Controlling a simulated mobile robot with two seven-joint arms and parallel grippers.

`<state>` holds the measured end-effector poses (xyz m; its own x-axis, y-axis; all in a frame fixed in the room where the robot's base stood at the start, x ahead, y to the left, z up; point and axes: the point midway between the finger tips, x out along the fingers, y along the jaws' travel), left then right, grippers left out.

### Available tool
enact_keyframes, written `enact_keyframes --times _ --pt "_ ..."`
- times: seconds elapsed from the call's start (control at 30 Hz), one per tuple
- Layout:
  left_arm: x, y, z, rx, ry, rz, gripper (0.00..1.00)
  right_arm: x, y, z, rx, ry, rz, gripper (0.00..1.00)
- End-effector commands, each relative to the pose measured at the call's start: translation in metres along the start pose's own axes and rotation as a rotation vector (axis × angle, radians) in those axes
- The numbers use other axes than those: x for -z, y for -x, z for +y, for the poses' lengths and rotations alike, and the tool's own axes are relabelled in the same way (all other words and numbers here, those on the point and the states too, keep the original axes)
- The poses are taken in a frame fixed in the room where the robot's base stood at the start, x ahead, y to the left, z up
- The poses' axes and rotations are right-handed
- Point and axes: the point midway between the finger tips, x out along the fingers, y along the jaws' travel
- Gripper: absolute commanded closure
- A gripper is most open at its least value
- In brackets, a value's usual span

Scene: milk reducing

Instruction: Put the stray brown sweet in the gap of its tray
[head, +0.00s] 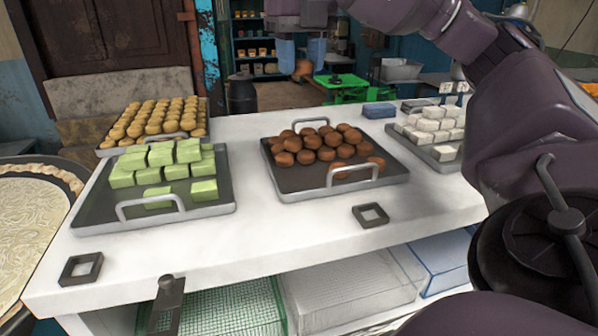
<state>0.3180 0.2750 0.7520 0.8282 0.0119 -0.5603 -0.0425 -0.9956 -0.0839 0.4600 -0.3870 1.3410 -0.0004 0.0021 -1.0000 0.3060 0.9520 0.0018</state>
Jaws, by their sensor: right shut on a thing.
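The dark tray (290,182) of brown sweets (325,140) sits in the middle of the white counter. The sweets stand close together toward its back and right, with bare tray along the front left; I cannot make out which spot is the gap. My right gripper (302,60) is high at the top of the view, beyond and above the tray. Its bluish fingers are shut on a round brown sweet (302,69), held in the air clear of the tray. My left gripper is not in view.
A tray of green sweets (217,207) stands left, yellow sweets (150,120) behind it, white sweets (433,122) at right. Upright tray handles (353,170) stick up. Square dark frames (371,215) lie at the counter's front. The counter between the trays (247,170) is clear.

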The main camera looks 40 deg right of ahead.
Motion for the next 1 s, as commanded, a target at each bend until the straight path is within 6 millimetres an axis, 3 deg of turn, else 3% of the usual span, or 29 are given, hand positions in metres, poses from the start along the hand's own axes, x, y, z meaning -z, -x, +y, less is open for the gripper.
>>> enact_keyframes --times 0.37,0.8,1.0 --pt "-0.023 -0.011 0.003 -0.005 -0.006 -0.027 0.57 -0.002 -0.057 0.0 0.004 0.005 0.011 0.82" --pt "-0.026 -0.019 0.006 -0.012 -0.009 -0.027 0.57 0.0 -0.141 -0.001 0.005 0.001 0.006 0.82" --pt "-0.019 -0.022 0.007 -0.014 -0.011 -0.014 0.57 0.0 -0.157 0.0 0.001 0.003 0.002 0.82"
